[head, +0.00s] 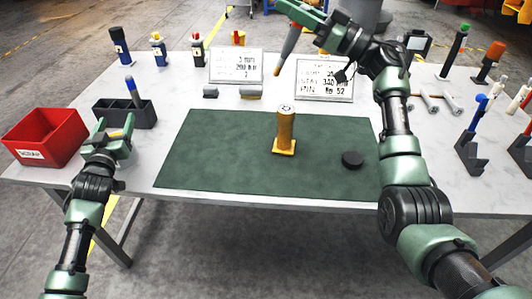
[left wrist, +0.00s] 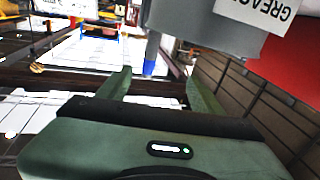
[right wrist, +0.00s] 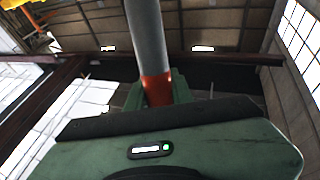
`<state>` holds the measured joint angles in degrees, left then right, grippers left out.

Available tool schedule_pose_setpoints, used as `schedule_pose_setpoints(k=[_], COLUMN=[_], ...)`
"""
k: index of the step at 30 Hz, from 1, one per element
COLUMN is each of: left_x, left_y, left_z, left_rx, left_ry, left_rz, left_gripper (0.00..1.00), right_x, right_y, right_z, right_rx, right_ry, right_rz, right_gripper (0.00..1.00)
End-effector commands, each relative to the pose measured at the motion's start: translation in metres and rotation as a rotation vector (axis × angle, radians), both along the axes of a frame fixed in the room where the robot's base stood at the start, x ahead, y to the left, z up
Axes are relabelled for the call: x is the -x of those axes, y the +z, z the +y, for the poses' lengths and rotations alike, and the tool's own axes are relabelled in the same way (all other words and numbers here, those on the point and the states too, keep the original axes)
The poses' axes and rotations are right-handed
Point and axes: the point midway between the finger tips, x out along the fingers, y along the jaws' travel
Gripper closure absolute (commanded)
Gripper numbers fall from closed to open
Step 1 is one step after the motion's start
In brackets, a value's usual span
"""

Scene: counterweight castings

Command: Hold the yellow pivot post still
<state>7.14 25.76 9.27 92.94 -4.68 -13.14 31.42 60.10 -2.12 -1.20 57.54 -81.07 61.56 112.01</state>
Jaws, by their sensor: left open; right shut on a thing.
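The yellow pivot post (head: 285,128) stands upright on a square yellow foot on the green mat (head: 215,150), with a pale marked top. Neither gripper touches it. My left gripper (head: 115,127) is open and empty, well to the left of the post, near the grey bin; its spread fingers (left wrist: 158,88) also show in the left wrist view. My right gripper (head: 297,14) is shut on a grey rod-like tool (head: 289,44) with an orange tip, held above and behind the post. In the right wrist view the tool (right wrist: 148,40) rises between the fingers with an orange-red band.
A red bin (head: 45,140) and a dark bin (head: 110,112) holding a blue-handled tool stand left. Two printed signs (head: 235,66) stand behind. Several tools in holders line the back and right of the table.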

Motion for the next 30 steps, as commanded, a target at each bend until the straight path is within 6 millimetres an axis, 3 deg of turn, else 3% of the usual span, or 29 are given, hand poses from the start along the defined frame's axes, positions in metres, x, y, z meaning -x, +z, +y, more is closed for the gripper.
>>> schedule_pose_setpoints(k=[1,8,15,18,21,24,30], left_x=[-0.004,-0.007,0.016,0.031,0.044,0.053,0.055], left_y=[-0.008,-0.033,-0.038,-0.035,-0.03,-0.026,-0.022], left_z=[-0.032,-0.167,-0.306,-0.353,-0.389,-0.412,-0.43], left_rx=[-0.005,-0.032,-0.049,-0.052,-0.052,-0.052,-0.055], left_ry=[-0.042,-0.219,-0.402,-0.465,-0.514,-0.544,-0.567], left_rz=[0.014,0.059,0.065,0.059,0.05,0.043,0.036], left_gripper=[0.34,0.34,0.34,0.34,0.34,0.34,0.34], right_x=[0.0,0.0,0.0,0.0,0.0,0.0,0.0], right_y=[0.0,0.0,0.0,0.0,0.0,0.0,0.0], right_z=[0.0,0.0,0.0,0.0,0.0,0.0,0.0], right_rx=[-0.001,-0.001,-0.001,0.0,0.0,-0.001,0.0], right_ry=[0.0,0.0,0.0,0.0,0.0,0.0,0.0], right_rz=[0.0,0.0,0.0,0.0,0.0,0.0,0.0], right_gripper=[1.0,1.0,1.0,1.0,1.0,1.0,1.0])
